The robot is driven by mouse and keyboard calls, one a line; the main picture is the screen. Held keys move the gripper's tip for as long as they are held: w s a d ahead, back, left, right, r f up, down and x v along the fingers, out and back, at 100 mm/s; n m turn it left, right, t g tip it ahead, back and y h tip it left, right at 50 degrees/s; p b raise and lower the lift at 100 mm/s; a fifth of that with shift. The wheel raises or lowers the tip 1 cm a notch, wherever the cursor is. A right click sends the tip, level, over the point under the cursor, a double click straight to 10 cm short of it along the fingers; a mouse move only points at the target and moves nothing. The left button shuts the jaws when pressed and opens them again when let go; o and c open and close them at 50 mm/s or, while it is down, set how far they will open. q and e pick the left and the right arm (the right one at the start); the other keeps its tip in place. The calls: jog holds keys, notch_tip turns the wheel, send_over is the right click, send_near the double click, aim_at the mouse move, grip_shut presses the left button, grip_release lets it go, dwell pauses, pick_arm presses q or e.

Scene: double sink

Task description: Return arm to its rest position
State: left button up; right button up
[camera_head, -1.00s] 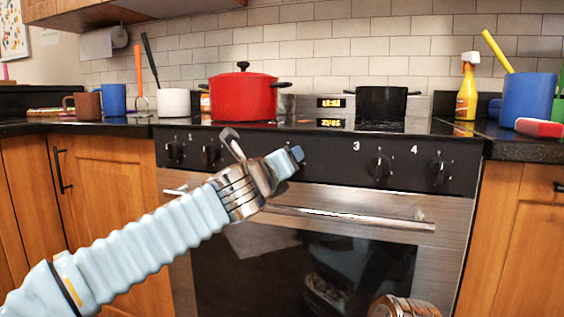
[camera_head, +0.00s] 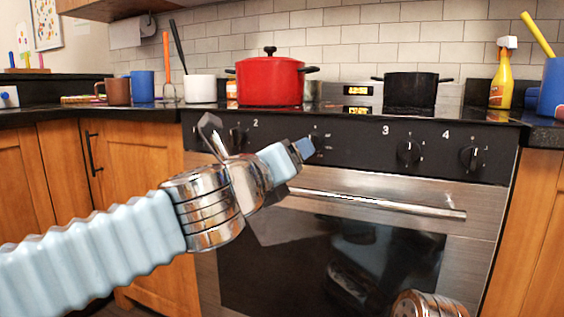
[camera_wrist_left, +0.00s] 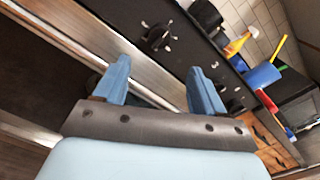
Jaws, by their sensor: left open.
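My left arm comes in from the lower left of the head view. Its left gripper (camera_head: 303,149) is in front of the oven's control panel (camera_head: 350,151), between the knob marked 2 and the knob marked 3. In the left wrist view the two blue fingers of the left gripper (camera_wrist_left: 160,82) are spread apart, with nothing between them. A chrome part of my right arm shows at the bottom of the head view; its gripper is out of the picture.
A red pot (camera_head: 270,80) and a black pot (camera_head: 411,92) stand on the stove. The oven door handle (camera_head: 375,204) juts out just below the gripper. Mugs (camera_head: 142,85) stand on the left counter; a spray bottle (camera_head: 502,75) and a blue container (camera_head: 551,88) on the right.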

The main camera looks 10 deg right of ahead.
pick_arm(q)
jog(key=shift+s+a, duration=0.35)
jog(key=shift+s, duration=0.05)
